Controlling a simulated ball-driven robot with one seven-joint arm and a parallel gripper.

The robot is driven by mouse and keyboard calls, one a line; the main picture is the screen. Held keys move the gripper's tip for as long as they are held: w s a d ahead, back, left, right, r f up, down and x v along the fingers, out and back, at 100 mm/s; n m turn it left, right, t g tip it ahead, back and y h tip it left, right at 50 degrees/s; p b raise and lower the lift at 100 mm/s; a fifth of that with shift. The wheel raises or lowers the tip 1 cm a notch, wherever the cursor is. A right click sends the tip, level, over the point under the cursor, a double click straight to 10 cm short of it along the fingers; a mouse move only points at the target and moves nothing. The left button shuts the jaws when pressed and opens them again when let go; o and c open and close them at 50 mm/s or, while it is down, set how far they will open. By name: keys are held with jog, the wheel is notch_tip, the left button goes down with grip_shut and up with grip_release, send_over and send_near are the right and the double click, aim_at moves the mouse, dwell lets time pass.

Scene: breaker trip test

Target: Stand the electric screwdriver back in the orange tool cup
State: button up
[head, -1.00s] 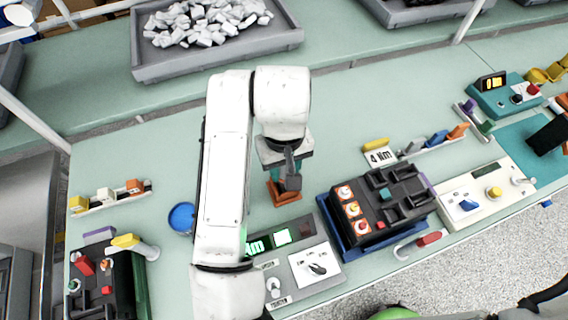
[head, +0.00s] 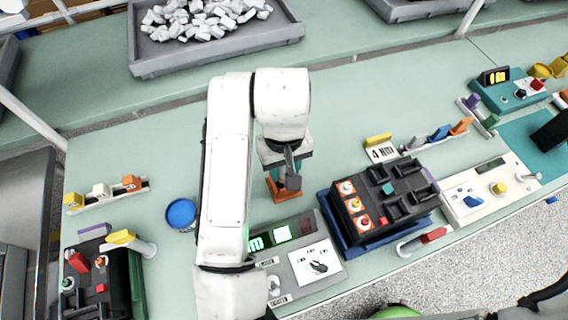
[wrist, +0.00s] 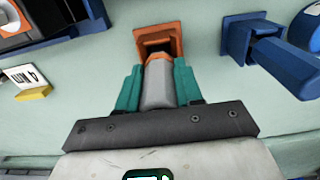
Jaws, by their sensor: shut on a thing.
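The orange tool cup (head: 277,190) stands on the green bench, below my gripper in the head view. In the wrist view the cup (wrist: 159,32) lies straight ahead of the fingers. My gripper (wrist: 158,85) has teal fingers shut on the grey electric screwdriver (wrist: 158,88). The screwdriver's far end overlaps the cup's opening in the wrist view; how deep it sits inside I cannot tell. In the head view a dark grey part of the screwdriver (head: 292,165) shows just above the cup, and my arm hides much of the grip.
A grey console (head: 305,262) with a green display stands just in front of the cup. A black breaker fixture on a blue tray (head: 330,222) is to the right. A blue round container (head: 181,214) stands left of my arm. Bench behind the cup is clear.

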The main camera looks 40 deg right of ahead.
jog(key=o, duration=1.1)
notch_tip(320, 180, up, 11)
jog(key=shift+f+p, duration=0.1)
jog(key=shift+p, duration=0.55)
